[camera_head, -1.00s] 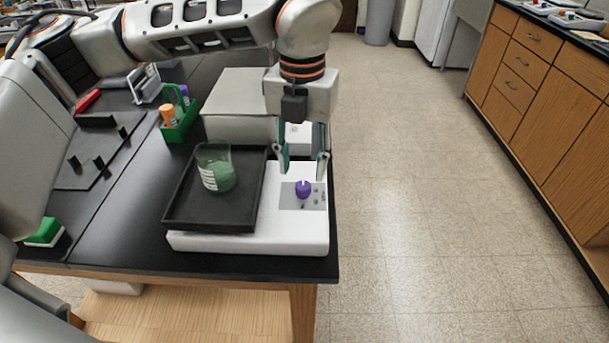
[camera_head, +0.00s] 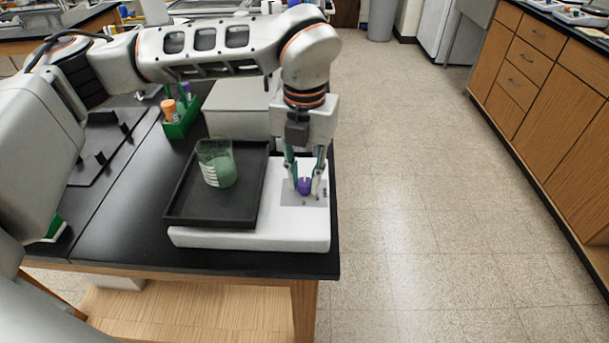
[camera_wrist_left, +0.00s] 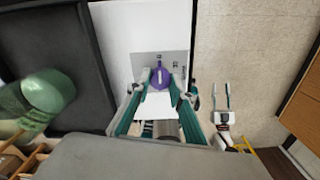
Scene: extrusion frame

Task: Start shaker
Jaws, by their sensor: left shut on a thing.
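The shaker (camera_head: 250,238) is a white flat machine at the front corner of the black bench, with a black tray (camera_head: 210,215) on top. A glass beaker (camera_head: 217,165) of green liquid stands upright on the tray. A purple knob (camera_head: 304,187) sits on the shaker's grey panel, right of the tray. My left gripper (camera_head: 305,190) points down over the panel and is shut on the knob, one finger on each side. The left wrist view shows the purple knob (camera_wrist_left: 160,78) between the fingertips.
A green rack (camera_head: 183,122) with orange- and purple-topped items stands behind the tray. A pale grey box (camera_head: 235,105) is behind the shaker. The bench edge lies close right of the shaker, with open floor (camera_head: 420,200) beyond and wooden cabinets (camera_head: 550,110) at far right.

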